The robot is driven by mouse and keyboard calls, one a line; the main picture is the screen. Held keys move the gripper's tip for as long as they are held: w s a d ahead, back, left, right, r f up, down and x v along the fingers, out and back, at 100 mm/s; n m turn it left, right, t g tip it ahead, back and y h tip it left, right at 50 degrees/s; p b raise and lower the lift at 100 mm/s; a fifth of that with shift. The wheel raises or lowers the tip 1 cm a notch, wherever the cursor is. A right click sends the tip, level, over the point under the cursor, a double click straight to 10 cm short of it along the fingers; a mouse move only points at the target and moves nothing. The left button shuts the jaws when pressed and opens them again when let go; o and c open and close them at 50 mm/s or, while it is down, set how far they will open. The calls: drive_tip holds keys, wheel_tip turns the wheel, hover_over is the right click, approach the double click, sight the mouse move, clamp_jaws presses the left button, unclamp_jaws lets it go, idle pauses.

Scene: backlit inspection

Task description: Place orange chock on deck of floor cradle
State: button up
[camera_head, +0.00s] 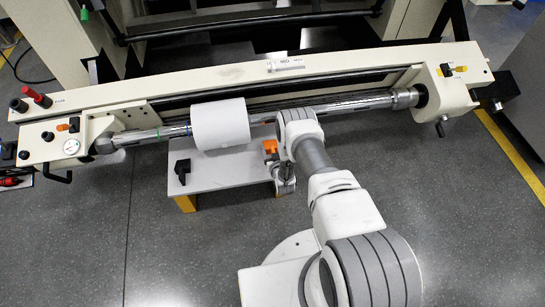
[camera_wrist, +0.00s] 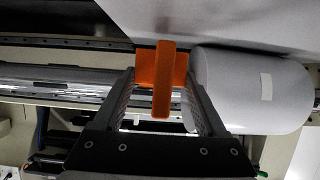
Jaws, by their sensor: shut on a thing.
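The orange chock (camera_head: 270,147) is at the right end of the floor cradle's pale deck (camera_head: 228,173), just right of the white roll. In the wrist view the chock (camera_wrist: 161,70) is T-shaped and sits between the two fingers of my gripper (camera_wrist: 160,95), which is shut on it. The deck's pale surface (camera_wrist: 255,22) lies beyond the chock in that view. I cannot tell whether the chock touches the deck. In the head view my gripper (camera_head: 281,172) is partly hidden by my wrist.
The white roll (camera_head: 220,124) is on the steel shaft (camera_head: 345,106) above the deck's back edge and appears close beside my gripper in the wrist view (camera_wrist: 250,90). A black block (camera_head: 181,169) stands at the deck's left end. The cream machine beam (camera_head: 225,75) runs behind. Floor at left is clear.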

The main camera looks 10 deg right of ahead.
drive_tip(key=shift+f+b, duration=0.75)
drive_tip(key=shift+f, duration=0.95)
drive_tip(key=shift+f, duration=0.15)
drive_tip(key=o, duration=1.4)
drive_tip(key=shift+s+r, duration=0.1)
drive_tip(key=shift+r, duration=0.1)
